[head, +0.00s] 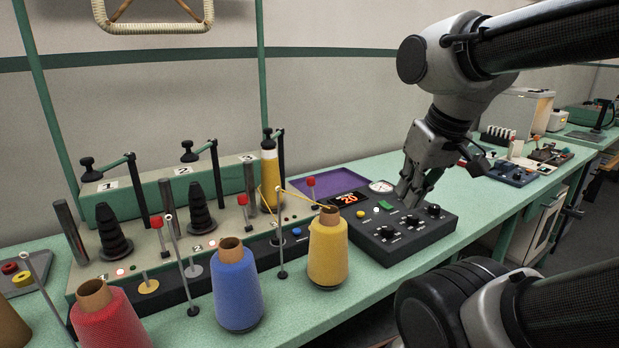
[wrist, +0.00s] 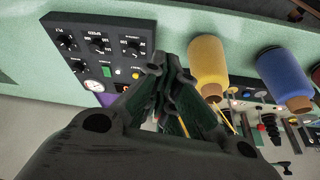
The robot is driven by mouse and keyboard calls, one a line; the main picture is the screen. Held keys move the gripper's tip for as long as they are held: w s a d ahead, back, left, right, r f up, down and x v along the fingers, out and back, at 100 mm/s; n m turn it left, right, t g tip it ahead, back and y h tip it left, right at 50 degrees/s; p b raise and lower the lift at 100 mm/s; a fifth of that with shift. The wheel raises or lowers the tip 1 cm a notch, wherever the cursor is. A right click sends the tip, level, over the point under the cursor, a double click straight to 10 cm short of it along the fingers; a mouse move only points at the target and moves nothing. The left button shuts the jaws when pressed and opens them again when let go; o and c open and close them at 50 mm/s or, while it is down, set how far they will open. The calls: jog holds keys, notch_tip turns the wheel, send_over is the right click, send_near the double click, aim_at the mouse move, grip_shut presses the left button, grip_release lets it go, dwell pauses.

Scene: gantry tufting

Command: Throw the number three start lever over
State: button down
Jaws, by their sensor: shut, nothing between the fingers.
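The winding machine (head: 140,185) has stations numbered 1, 2 and 3. The number three start lever (head: 311,182), with a red ball knob, stands at the right end of its row, beside station 3. Similar red-knobbed levers stand at station 2 (head: 242,200) and station 1 (head: 156,222). Station 3 carries a yellow-wound package (head: 269,172). My gripper (head: 408,198) is shut and empty, pointing down above the black control box, to the right of lever three and apart from it. In the wrist view my fingers (wrist: 170,68) are together; lever three is hard to make out there.
The control box (head: 385,252) with knobs, gauge and red display lies right of the machine. Yellow (head: 327,250), blue (head: 237,288) and red (head: 107,318) yarn cones stand in front. Thin upright guide rods (head: 281,245) and a strand of yellow yarn (head: 300,194) are near lever three.

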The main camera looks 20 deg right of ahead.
jog(key=w+a, duration=0.3)
jog(key=w, duration=1.5)
jog(key=w+a+g, duration=0.1)
jog(key=w+a, duration=0.3)
jog(key=w, duration=1.5)
jog(key=shift+w+r+g, duration=0.2)
jog(key=shift+w+g, duration=0.1)
